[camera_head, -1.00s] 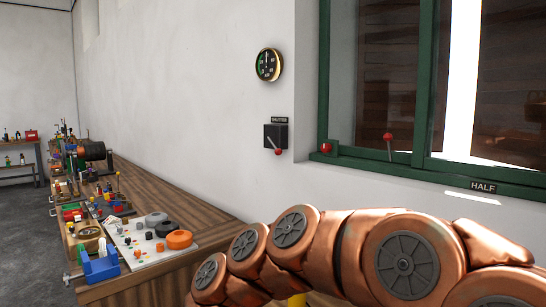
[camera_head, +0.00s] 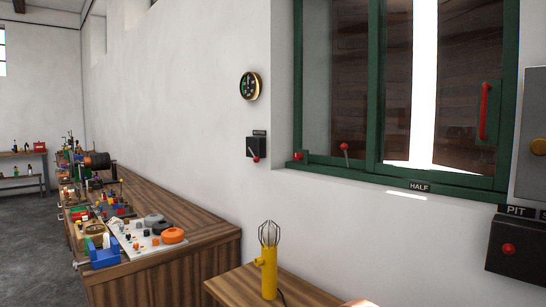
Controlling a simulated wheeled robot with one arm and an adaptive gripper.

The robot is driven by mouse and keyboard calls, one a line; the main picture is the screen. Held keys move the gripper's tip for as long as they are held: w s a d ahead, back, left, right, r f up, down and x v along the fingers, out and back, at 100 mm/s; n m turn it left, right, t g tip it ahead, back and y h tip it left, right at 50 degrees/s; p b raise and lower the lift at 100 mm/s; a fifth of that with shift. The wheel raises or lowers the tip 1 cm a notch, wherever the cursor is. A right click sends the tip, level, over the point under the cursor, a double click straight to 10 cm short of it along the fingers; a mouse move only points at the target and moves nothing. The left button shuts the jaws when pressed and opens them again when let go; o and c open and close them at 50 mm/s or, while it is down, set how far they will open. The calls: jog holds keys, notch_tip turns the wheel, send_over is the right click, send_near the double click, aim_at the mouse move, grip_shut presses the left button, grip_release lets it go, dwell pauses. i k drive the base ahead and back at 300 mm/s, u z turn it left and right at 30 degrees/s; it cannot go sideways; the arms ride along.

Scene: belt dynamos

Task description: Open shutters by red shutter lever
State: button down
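Brown wooden shutters (camera_head: 467,95) stand behind a green-framed window, with a bright vertical gap between them. A lever with a red knob (camera_head: 255,158) sticks down from a dark box (camera_head: 253,147) on the white wall, left of the window. The small plate above the box is too small to read surely. Another red-knobbed lever (camera_head: 345,148) stands on the green frame's lower edge. A red knob (camera_head: 298,156) sits at the frame's lower left corner. A red vertical handle (camera_head: 483,110) is on the right pane. My gripper is out of view; only a copper-coloured sliver of my arm shows at the bottom.
A HALF plate (camera_head: 419,187) is under the window. A yellow caged lamp (camera_head: 268,270) stands on a small wooden table (camera_head: 235,288). A long bench (camera_head: 205,240) with a tray and tools runs along the wall. A dark PIT box (camera_head: 515,245) hangs at right.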

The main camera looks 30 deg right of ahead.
aim_at(256, 159)
jog(key=z, duration=0.25)
jog(key=i, duration=1.05)
jog(key=u, duration=0.75)
